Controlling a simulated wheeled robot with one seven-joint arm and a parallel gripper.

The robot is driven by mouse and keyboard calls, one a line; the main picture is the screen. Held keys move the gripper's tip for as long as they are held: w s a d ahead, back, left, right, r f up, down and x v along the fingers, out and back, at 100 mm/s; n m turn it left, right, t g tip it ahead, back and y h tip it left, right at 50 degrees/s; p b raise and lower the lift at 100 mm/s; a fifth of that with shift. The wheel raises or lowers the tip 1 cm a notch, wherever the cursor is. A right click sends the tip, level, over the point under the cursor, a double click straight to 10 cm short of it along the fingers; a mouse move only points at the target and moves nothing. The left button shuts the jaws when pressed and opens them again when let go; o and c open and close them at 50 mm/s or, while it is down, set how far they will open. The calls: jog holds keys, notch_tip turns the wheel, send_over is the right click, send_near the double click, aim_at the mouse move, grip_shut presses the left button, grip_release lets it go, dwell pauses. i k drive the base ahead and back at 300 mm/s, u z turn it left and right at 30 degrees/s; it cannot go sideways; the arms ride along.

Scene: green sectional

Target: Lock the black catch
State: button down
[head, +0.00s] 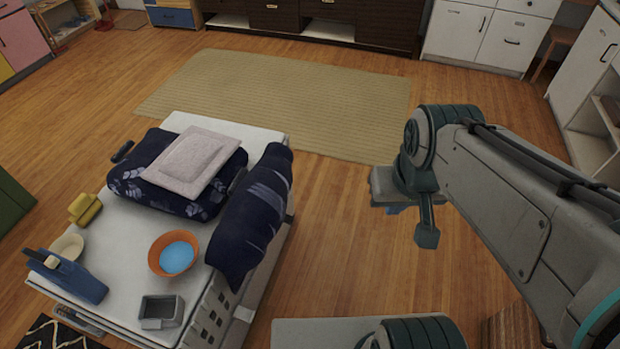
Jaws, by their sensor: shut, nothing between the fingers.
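A dark navy patterned case or folded bundle (150,188) lies on the white low table (125,235), with a pale grey pad (192,160) on top. A small dark fitting (122,151) shows at its left and another dark fitting (237,181) at its right. I cannot tell which of these, if either, is the black catch, or whether it is locked. My gripper (394,208) is shut and empty, over the wooden floor to the right of the table, well apart from everything on it. My own arm hides part of the fingers.
A navy cushion (250,215) leans over the table's right edge. Bare floor and a tan rug (285,95) lie beyond.

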aim_at(288, 219)
jog(key=u, duration=0.35)
jog(key=i, duration=0.85)
jog(key=u, duration=0.75)
